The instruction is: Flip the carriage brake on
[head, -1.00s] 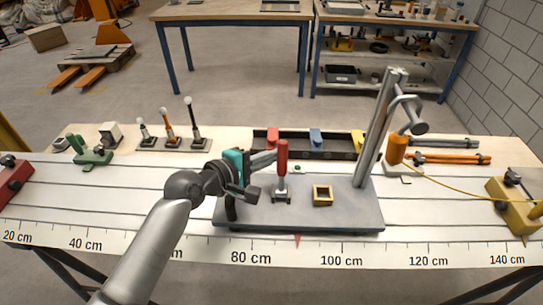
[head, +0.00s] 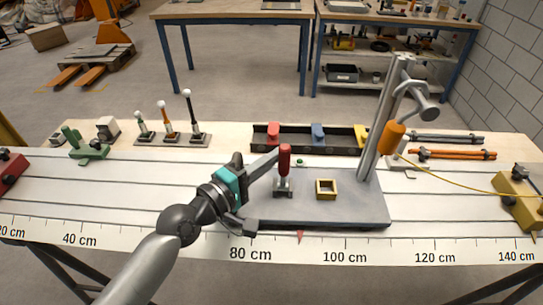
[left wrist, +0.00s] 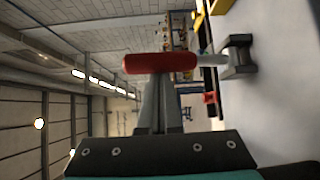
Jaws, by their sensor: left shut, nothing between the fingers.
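The brake lever with a red handle (head: 284,160) stands upright on the grey carriage plate (head: 345,212). My left gripper (head: 276,154) is shut and empty, its fingertips right beside the handle's left side in the head view. In the left wrist view the red handle (left wrist: 160,63) lies across the tips of my shut fingers (left wrist: 160,85), and its metal stem runs right to a grey bracket (left wrist: 238,57). I cannot tell whether the fingertips touch the handle. My right gripper is not in view.
Three small levers (head: 171,126) stand at the back left.

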